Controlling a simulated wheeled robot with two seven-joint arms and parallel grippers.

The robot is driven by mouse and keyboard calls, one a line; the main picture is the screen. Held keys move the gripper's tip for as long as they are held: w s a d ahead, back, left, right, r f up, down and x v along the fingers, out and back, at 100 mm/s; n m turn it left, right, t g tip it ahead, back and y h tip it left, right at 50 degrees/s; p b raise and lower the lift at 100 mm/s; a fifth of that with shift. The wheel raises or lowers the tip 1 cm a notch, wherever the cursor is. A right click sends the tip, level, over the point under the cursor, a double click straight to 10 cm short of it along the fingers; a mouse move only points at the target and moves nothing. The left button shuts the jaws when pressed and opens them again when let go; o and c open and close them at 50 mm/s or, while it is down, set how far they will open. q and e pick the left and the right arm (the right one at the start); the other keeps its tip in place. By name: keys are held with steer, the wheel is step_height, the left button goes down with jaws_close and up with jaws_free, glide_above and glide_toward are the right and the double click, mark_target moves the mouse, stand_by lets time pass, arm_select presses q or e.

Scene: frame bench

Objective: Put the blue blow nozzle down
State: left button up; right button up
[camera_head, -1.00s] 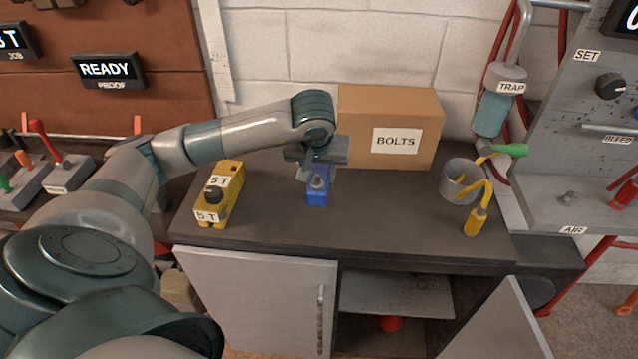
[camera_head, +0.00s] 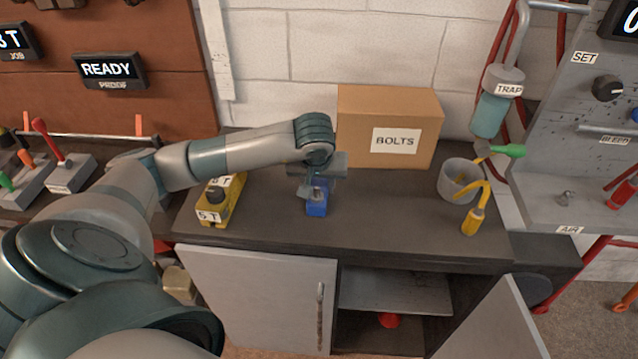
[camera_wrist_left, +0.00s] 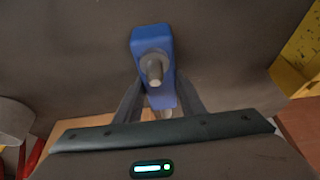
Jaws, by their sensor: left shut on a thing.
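The blue blow nozzle (camera_head: 317,206) is on or just above the dark bench top, left of the middle; I cannot tell whether it touches. In the left wrist view the blue blow nozzle (camera_wrist_left: 150,50) shows as a blue block with a grey round stub facing the camera. My left gripper (camera_head: 312,190) is over it. In the left wrist view my left gripper (camera_wrist_left: 160,105) has its two fingers closed on the near end of the nozzle. My right gripper is not in view.
A yellow 5 T block (camera_head: 224,203) stands left of the nozzle. A BOLTS carton (camera_head: 350,120) is behind it. A grey cup (camera_head: 452,183) and a yellow-handled tool with a curved tube (camera_head: 473,221) are to the right. The bench top (camera_head: 385,215) between is clear.

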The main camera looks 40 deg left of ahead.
arm_select(q)
steer(key=shift+f, duration=0.1)
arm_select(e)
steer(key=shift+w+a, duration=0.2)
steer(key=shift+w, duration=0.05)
arm_select(q)
steer(key=o, duration=1.3)
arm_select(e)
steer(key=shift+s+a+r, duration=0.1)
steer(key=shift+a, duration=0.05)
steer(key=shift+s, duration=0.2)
